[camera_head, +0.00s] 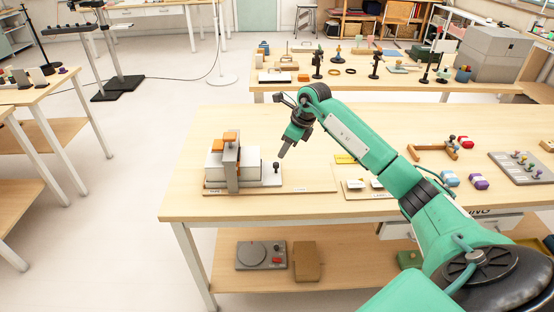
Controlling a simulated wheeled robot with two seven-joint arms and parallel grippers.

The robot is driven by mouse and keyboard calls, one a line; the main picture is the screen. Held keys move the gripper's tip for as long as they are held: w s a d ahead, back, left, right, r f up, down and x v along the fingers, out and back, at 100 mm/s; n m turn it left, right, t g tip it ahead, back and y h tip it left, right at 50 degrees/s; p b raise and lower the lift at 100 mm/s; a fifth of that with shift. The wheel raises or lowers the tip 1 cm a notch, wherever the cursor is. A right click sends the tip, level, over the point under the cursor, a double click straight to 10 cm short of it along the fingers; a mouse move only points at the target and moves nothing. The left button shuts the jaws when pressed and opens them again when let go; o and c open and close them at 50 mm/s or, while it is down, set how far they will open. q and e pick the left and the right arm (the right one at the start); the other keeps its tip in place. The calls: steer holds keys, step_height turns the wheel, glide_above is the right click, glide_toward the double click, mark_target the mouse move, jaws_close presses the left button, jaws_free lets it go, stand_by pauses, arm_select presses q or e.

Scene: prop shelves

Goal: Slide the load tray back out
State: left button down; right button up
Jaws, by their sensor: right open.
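The press-like device (232,165) stands at the left of the near table, with a grey upright, pale block-like sides and orange parts on top. The load tray (265,182), a pale flat plate, shows at the device's right side with a black knob (276,166) standing up from it. How far the tray reaches inside the device is hidden. My right gripper (285,148) is above and slightly right of the knob, apart from it, pointing down and left. It is open, and nothing shows in it. My left gripper is not in view.
The device's base board (310,187) is bare to the right of the tray. A yellow label (345,159) and a small board with white pieces (368,188) lie further right, close to my arm. A grey pegged board (522,168) is at the far right.

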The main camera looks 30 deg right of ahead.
mark_target(276, 163)
steer(key=x, duration=0.6)
steer(key=shift+a+p, duration=0.1)
steer(key=shift+p, duration=0.2)
steer(key=shift+w+a+f, duration=0.1)
steer(key=shift+w+f, duration=0.15)
steer(key=shift+f, duration=0.3)
steer(key=shift+c, duration=0.9)
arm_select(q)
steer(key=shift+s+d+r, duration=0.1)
arm_select(e)
jaws_close()
